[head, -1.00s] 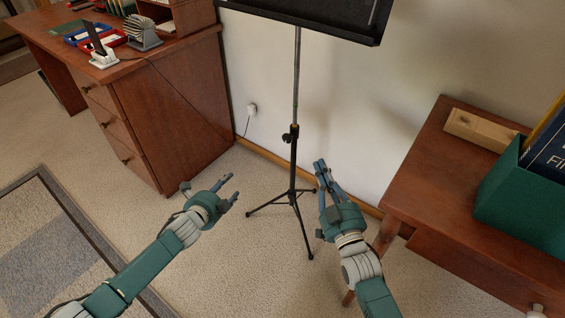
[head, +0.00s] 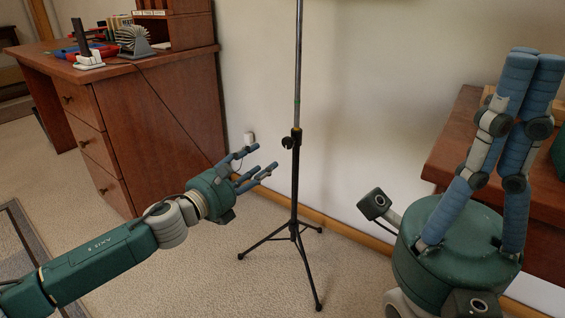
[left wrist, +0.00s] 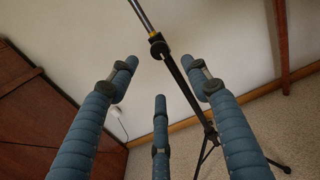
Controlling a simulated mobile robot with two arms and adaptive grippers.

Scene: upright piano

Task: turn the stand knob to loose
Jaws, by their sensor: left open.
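A black music stand stands on a tripod base (head: 294,232) near the wall, its thin pole (head: 298,70) upright. The stand knob (head: 288,143) is a small dark knob on the left side of the pole's collar; it also shows in the left wrist view (left wrist: 157,49), above and between the fingertips. My left gripper (head: 264,160) is open and empty, its blue fingers pointing at the pole just left of and below the knob, apart from it. My right gripper (head: 531,60) is raised at the right, its fingers drawn together with nothing seen between them.
A wooden desk (head: 160,110) with drawers stands at the left, with trays and small items on top. A wooden piece of furniture (head: 455,150) stands at the right behind my right gripper. A cable runs to a wall socket (head: 249,138). Carpet around the tripod is clear.

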